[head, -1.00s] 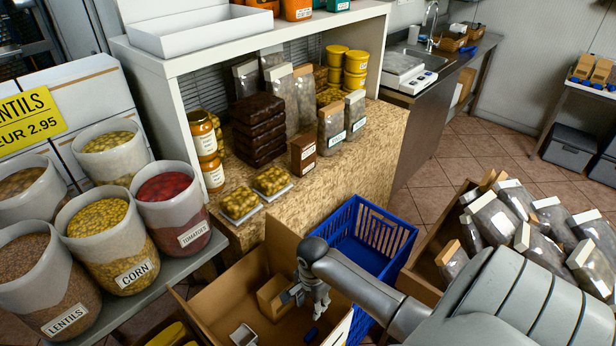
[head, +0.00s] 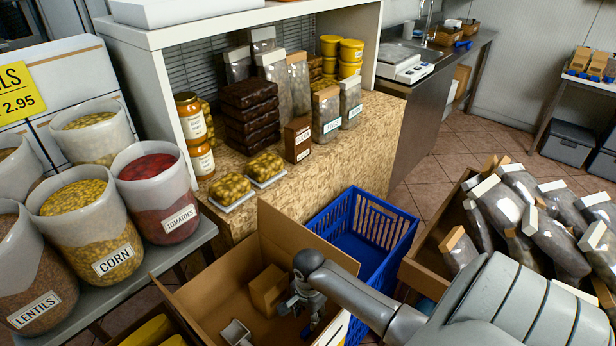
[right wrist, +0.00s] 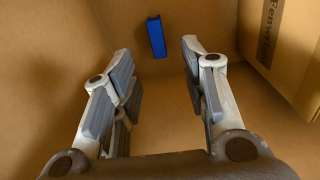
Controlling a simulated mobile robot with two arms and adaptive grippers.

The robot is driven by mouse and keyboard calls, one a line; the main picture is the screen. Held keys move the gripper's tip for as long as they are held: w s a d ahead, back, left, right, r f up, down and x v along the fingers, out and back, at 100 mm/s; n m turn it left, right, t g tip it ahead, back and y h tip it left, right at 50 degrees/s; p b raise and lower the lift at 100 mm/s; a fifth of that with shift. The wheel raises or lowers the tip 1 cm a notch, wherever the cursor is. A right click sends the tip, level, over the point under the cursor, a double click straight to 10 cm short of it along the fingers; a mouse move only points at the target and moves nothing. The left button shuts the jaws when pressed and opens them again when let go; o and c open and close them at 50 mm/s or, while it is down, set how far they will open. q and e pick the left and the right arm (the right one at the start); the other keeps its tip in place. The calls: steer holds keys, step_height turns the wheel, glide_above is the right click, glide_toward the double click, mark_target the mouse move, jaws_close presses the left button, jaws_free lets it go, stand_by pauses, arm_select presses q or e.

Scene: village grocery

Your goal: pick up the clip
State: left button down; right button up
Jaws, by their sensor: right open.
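The clip is a small blue bar (right wrist: 156,36) lying on the brown floor of an open cardboard box (head: 226,283). In the right wrist view it lies ahead of my right gripper (right wrist: 158,75), between the lines of the two fingers and apart from both. The fingers are spread wide with nothing between them. In the head view my right gripper (head: 296,306) is down inside the cardboard box, and the clip is mostly hidden by it. My left gripper is not in view.
A small carton (head: 268,287) and a white scoop-like item (head: 236,332) lie in the box. A blue crate (head: 372,228) stands behind it. A crate of bagged goods (head: 437,266) is on the right, tubs of produce (head: 158,195) on the left.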

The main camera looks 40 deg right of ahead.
mark_target(308, 332)
step_height(308, 332, down, 9)
steer(key=shift+s+r+b, duration=0.1)
steer(key=shift+b, duration=0.55)
steer(key=shift+c, duration=0.5)
steer(key=c, duration=0.7)
